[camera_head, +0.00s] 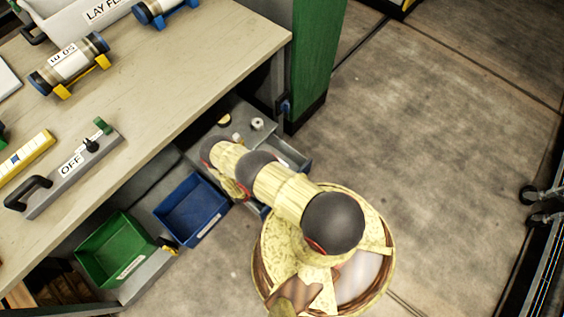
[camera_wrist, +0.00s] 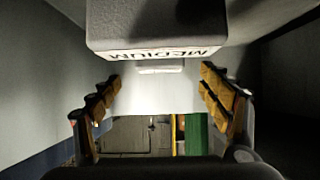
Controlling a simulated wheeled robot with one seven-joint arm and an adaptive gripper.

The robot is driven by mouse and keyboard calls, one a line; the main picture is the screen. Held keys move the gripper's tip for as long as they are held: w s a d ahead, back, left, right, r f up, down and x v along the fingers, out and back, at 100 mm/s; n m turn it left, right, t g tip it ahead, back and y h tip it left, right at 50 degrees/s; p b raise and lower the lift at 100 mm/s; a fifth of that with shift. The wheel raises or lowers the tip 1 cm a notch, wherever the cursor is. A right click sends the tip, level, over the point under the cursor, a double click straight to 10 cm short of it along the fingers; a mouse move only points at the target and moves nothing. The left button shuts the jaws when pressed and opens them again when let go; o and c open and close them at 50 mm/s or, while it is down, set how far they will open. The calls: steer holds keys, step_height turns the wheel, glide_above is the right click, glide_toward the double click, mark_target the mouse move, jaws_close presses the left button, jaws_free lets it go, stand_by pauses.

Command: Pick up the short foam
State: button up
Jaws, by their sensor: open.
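In the wrist view my gripper (camera_wrist: 160,92) is open, with an orange-padded finger on each side and a wide gap between them. A grey block-like thing (camera_wrist: 160,30) with a white strip printed MEDIUM, upside down, fills the top of that view, just beyond the fingers. I cannot tell whether it is foam or part of a bin. A pale, bright surface lies behind the gap. No piece marked short can be made out in either view. In the head view my arm reaches under the bench edge and hides most of the gripper.
The bench (camera_head: 180,75) overhangs a blue bin (camera_head: 193,209), a green bin (camera_head: 116,249) and a grey shelf (camera_head: 240,113) with small round pieces. A green cabinet panel (camera_head: 314,60) stands close by on the right. Open floor (camera_head: 440,130) lies farther right.

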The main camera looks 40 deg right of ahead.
steer(key=b+x, duration=0.1)
steer(key=x, duration=0.3)
steer(key=shift+d+r, duration=0.15)
steer(key=shift+c, duration=0.8)
steer(key=c, duration=1)
